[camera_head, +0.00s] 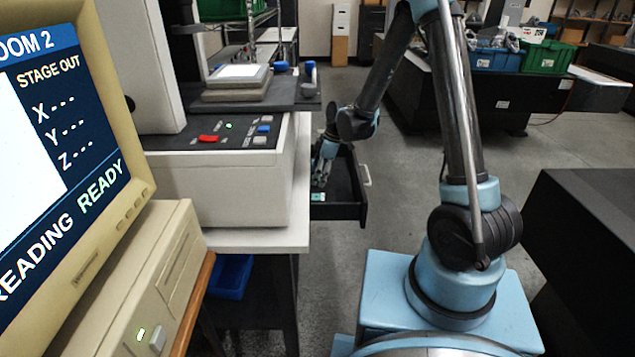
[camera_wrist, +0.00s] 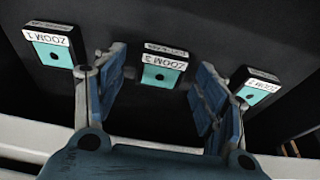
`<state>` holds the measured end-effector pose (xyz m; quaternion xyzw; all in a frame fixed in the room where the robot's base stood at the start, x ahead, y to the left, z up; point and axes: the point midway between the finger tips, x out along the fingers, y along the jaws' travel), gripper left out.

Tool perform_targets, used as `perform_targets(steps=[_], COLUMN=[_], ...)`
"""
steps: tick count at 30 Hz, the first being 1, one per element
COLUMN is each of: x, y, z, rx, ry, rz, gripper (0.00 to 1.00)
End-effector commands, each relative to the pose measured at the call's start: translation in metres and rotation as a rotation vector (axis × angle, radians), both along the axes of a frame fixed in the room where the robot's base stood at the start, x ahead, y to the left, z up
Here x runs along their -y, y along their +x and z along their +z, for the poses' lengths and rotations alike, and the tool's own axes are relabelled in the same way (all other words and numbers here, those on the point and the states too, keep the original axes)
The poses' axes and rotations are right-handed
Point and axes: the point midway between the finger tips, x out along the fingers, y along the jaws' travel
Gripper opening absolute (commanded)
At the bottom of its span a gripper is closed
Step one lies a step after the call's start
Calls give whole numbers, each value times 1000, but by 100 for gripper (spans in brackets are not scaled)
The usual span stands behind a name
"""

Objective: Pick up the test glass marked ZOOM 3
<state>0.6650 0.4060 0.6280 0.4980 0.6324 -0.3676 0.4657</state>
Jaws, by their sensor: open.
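The wrist view shows three teal test glasses, each with a dark round spot and a white label, on a dark surface. The left one (camera_wrist: 50,52) is labelled ZOOM 1. In the head view my gripper (camera_head: 322,165) is at the open drawer (camera_head: 338,211), with a teal piece (camera_head: 318,196) inside.
The drawer sticks out beside a white bench (camera_head: 262,238) holding a measuring machine with a control panel (camera_head: 222,137). A monitor (camera_head: 70,110) reading READY stands at left. A dark block (camera_head: 585,240) is at right. Open floor lies beyond the drawer.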

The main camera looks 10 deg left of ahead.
Motion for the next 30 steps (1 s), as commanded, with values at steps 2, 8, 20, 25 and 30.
perform_targets(steps=[2,8,20,25,30], x=[-1,-1,-1,-1,1], y=[0,0,0,0,0], z=[-4,-5,-5,-5,-1], rx=[0,0,0,0,0], ry=[0,0,0,0,0], rz=[0,0,0,0,0], gripper=[65,65,16,16,16])
